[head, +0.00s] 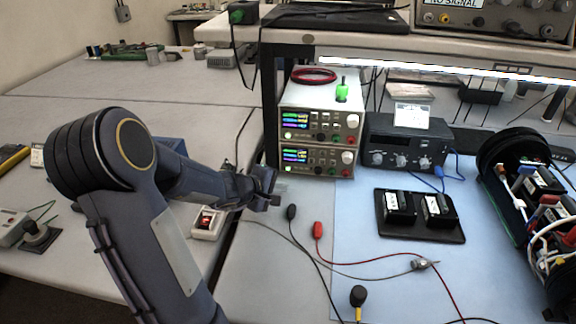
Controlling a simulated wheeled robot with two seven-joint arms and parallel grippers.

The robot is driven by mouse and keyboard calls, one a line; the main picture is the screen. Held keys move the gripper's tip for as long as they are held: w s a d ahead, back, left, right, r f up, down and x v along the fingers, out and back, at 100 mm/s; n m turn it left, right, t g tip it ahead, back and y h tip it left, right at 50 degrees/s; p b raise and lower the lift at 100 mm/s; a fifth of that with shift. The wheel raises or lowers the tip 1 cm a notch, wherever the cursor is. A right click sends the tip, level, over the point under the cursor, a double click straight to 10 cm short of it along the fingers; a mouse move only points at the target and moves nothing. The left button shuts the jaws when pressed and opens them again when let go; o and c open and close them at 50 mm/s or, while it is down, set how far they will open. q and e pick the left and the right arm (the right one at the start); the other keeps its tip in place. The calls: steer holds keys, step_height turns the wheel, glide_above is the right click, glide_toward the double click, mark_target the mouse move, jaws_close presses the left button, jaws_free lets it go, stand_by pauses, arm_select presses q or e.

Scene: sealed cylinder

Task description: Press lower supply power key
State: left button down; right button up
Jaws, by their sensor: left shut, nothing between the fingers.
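Two bench power supplies are stacked under the shelf, both with lit coloured displays. The lower supply (318,172) sits on the bench below the upper supply (322,112). My left gripper (276,189) is shut and empty. In the picture it is just left of and a little below the lower supply's front; I cannot tell whether it touches it. My right gripper is out of view.
A shelf post (269,105) stands close left of the supplies. A grey radio-like unit (405,145) stands to their right. A white box with a lit red switch (207,222) is below my left forearm. Black (291,212) and red (317,230) probe leads lie in front.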

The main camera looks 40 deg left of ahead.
mark_target(288, 168)
arm_select(q)
steer(key=w, duration=0.1)
steer(key=w+a, duration=0.1)
steer(key=w+a+p, duration=0.1)
steer(key=shift+w, duration=0.25)
steer(key=shift+w+a, duration=0.15)
steer(key=shift+w, duration=0.15)
steer(key=shift+w, duration=0.15)
stand_by(1.6)
steer(key=shift+w+a, duration=0.2)
steer(key=shift+w, duration=0.05)
steer(key=shift+w+a, duration=0.15)
steer(key=shift+w, duration=0.15)
stand_by(0.6)
stand_by(0.3)
steer(key=shift+s+f+b, duration=0.1)
steer(key=shift+s+b, duration=0.2)
steer(key=shift+b, duration=0.25)
steer(key=shift+s+d, duration=0.35)
steer(key=shift+s, duration=0.05)
steer(key=shift+b, duration=0.35)
